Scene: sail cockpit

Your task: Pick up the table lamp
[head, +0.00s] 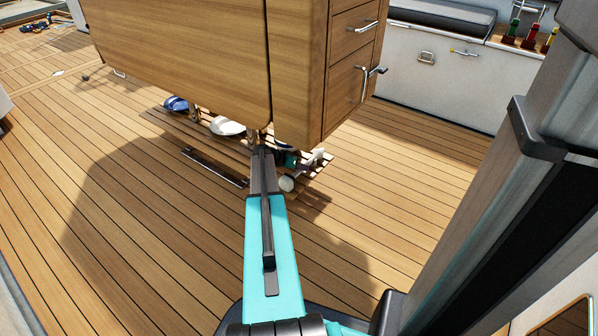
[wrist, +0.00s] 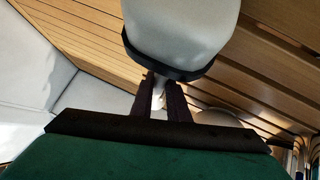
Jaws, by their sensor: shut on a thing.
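My gripper (wrist: 162,84) shows in the wrist view with its two dark fingers close together around a thin pale part. Just beyond the fingertips is a pale grey rounded body with a black rim, which looks like part of the table lamp (wrist: 168,36); its top is cut off by the frame. In the head view my arm reaches down beside the wooden cabinet, and its end is small and partly hidden there. A pale round piece (head: 287,184) shows close to the arm's end, but I cannot tell whether it belongs to the lamp.
The wooden cabinet (head: 185,55) overhangs a low slatted platform (head: 170,122). A white rounded dish (head: 227,126) and a blue item (head: 176,104) lie under the cabinet's edge. Open plank deck (head: 420,170) lies to the right. A bench (head: 440,16) stands at the back.

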